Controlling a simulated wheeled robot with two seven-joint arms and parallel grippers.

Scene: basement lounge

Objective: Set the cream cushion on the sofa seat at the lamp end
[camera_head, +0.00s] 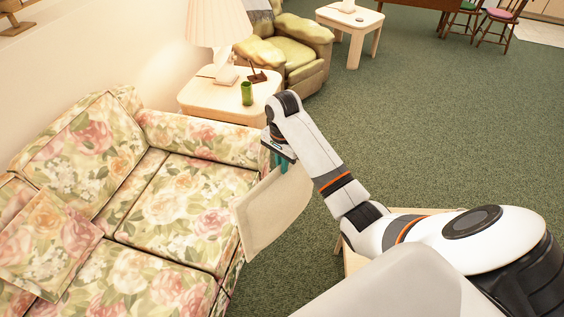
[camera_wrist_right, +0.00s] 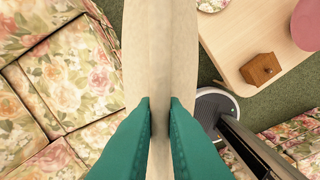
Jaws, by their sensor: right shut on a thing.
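The cream cushion (camera_head: 272,212) hangs on edge from my right gripper (camera_head: 279,163), beside the front edge of the sofa (camera_head: 190,205). In the right wrist view the teal fingers (camera_wrist_right: 158,120) are shut on the cushion (camera_wrist_right: 160,45), which spans the middle of the picture. The sofa is floral, and its seat shows bare at the lamp end, next to the far arm (camera_head: 205,138). The lamp (camera_head: 220,25) stands on a side table just past that arm. It has a pleated cream shade. My left gripper is not in view.
The side table (camera_head: 200,100) also holds a green cup (camera_head: 247,93). A floral cushion (camera_head: 50,240) lies at the sofa's near end. A green armchair (camera_head: 290,50) stands at the back. In the right wrist view a wooden table (camera_wrist_right: 240,35) bears a brown box (camera_wrist_right: 260,69).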

